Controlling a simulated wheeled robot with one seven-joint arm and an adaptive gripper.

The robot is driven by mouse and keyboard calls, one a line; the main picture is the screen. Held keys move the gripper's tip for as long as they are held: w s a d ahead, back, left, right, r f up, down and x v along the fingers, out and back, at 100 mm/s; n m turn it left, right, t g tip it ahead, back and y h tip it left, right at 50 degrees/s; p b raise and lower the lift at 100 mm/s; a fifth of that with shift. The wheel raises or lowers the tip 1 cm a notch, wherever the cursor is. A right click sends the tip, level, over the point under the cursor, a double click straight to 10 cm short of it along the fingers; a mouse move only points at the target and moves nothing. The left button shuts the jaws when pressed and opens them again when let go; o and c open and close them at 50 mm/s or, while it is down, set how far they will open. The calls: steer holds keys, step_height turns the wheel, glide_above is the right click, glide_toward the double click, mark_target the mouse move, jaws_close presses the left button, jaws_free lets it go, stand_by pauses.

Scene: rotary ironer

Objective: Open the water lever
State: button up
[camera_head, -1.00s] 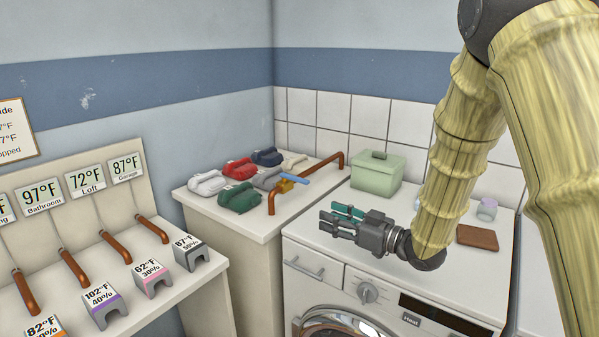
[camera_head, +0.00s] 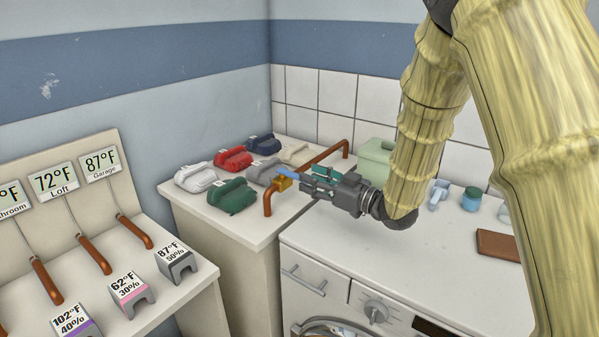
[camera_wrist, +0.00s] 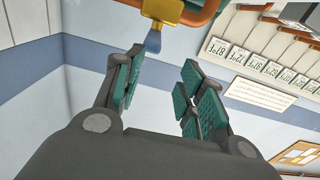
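The water lever (camera_head: 293,174) is a blue handle on a yellow valve (camera_head: 282,184), fitted to a copper pipe (camera_head: 318,160) above the white counter. My gripper (camera_head: 309,180) is just right of the lever and points left at it. In the wrist view my gripper (camera_wrist: 162,68) is open and empty, its green-padded fingers apart. There the blue lever (camera_wrist: 153,40) hangs from the yellow valve (camera_wrist: 162,10) at the top, close to the left fingertip. I cannot tell whether they touch. In the head view the fingers partly cover the lever's right end.
Several folded cloths, among them a green one (camera_head: 232,196), lie left of the pipe. A washing machine (camera_head: 320,243) is below my arm, with a brown block (camera_head: 497,245) on top. A shelf with labelled stands is at left.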

mark_target(293, 177)
steer(key=w+a, duration=0.1)
steer(key=w+a+f, duration=0.1)
steer(key=w, duration=0.1)
steer(key=w+a+f, duration=0.1)
steer(key=w, duration=0.1)
steer(key=shift+a+f+p, duration=0.1)
steer(key=shift+f+p, duration=0.1)
steer(key=shift+p, duration=0.1)
steer(key=shift+w+a, duration=0.2)
steer(key=shift+a, duration=0.15)
steer(key=shift+s+a+r, duration=0.1)
steer(key=shift+s+r, duration=0.05)
steer(key=shift+r, duration=0.1)
steer(key=shift+s+d+r, duration=0.2)
steer(key=shift+s+r, duration=0.05)
steer(key=shift+s, duration=0.1)
steer(key=shift+w+a+f, duration=0.15)
steer(key=shift+w+f, duration=0.2)
steer(key=shift+w, duration=0.1)
steer(key=shift+s+r, duration=0.2)
jaws_close()
